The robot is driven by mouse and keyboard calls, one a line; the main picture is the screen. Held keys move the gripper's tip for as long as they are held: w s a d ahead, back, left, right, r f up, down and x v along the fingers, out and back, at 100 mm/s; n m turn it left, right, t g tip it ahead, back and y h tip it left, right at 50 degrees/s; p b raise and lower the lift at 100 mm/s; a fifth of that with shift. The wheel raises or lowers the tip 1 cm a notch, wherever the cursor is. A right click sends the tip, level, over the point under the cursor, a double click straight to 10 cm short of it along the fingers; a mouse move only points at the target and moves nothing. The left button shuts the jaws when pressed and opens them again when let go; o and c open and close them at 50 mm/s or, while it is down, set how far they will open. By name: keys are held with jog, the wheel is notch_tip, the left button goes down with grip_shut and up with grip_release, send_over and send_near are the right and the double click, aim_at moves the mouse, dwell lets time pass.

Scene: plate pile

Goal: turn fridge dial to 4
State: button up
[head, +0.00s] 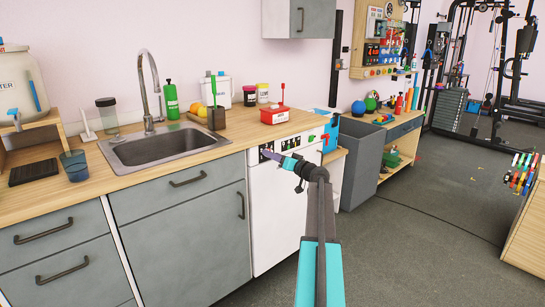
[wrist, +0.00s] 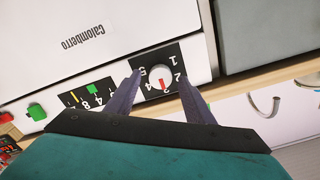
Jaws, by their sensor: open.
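The white dial (wrist: 162,79) sits on a black square plate (wrist: 172,52) with the numbers 1, 2, 4 and 5 readable around it, turned in the wrist view. Its red mark points down in that view, between the 2 and the 4; any number there is hard to read. My gripper (wrist: 160,74) is open, with one purple finger on each side of the dial. I cannot tell whether the fingers touch it. In the head view, my gripper (head: 268,154) is at the upper front of the white appliance (head: 284,225), hiding part of its control panel.
A scale with a green slider (wrist: 92,90) and a green button (wrist: 36,112) lie beside the dial. The wooden counter (head: 230,137) overhangs above, holding a red box (head: 274,116). A grey bin (head: 360,160) stands right of the appliance. The floor in front is clear.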

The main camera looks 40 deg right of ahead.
jog(key=shift+w, duration=0.55)
jog(key=shift+c, duration=0.2)
jog(key=c, duration=1)
jog(key=shift+m, duration=0.3)
jog(key=m+p, duration=0.2)
jog(key=m, duration=0.9)
